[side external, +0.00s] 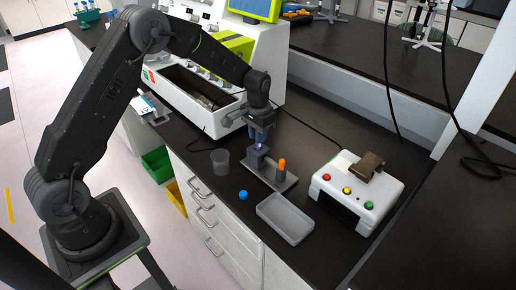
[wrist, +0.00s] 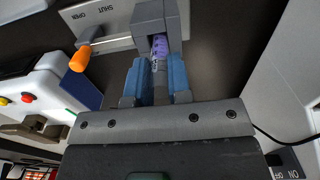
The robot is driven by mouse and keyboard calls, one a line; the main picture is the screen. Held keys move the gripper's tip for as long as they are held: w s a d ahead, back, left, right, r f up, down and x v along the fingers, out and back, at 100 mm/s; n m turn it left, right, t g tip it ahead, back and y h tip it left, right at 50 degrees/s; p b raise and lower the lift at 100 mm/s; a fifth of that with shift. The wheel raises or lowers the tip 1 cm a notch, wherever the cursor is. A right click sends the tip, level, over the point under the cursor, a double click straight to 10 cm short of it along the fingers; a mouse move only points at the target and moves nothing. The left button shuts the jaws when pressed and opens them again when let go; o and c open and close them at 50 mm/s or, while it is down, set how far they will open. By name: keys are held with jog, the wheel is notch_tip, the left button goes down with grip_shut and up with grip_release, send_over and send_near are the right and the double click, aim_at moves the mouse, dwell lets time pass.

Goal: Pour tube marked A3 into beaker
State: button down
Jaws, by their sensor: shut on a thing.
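My gripper (wrist: 157,72) points down with its blue fingers on either side of a clear tube (wrist: 159,48) with purple in it. The gripper is shut on this tube; no A3 mark can be read. The tube's far end is at a grey clamp block (wrist: 150,14), which hides part of it. In the side view my gripper (side external: 261,137) is over the clamp fixture (side external: 284,184), which has an orange-tipped lever (side external: 282,164). The grey beaker (side external: 221,161) stands upright on the bench left of the gripper, apart from it. I cannot see its contents.
A blue cap (side external: 243,195) lies on the bench in front of the beaker. A shallow grey tray (side external: 285,218) is near the front edge. A white button box (side external: 356,191) stands to the right. A large white machine (side external: 214,112) stands behind the beaker.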

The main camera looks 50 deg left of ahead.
jog(key=shift+r, duration=0.1)
notch_tip(320, 180, up, 6)
dwell(0.6)
jog(key=shift+r, duration=0.1)
jog(key=c, duration=1.6)
grip_release()
grip_shut()
